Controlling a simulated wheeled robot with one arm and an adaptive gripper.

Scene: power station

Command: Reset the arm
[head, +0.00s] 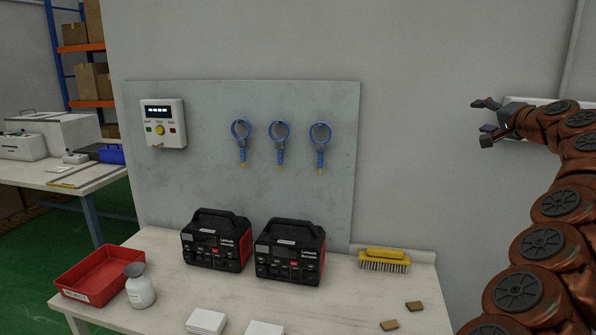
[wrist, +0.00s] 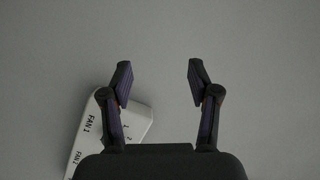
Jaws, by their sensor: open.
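My gripper (head: 487,122) is at the upper right of the head view, in front of the grey wall, at the end of my brown arm. In the wrist view its two fingers (wrist: 160,84) stand apart with nothing between them. A white panel (wrist: 83,130) marked "FAN 1" shows behind and beside the left finger in the wrist view. It is partly hidden by the gripper. In the head view a strip of white (head: 515,101) shows behind the gripper, mostly covered by it.
A workbench (head: 350,300) holds two black-and-red power units (head: 217,240) (head: 290,252), a yellow brush (head: 384,260), a red tray (head: 92,285) and a white bottle (head: 140,290). Blue loops (head: 280,135) and a control box (head: 163,124) are on the grey board. The wall between board and gripper is clear.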

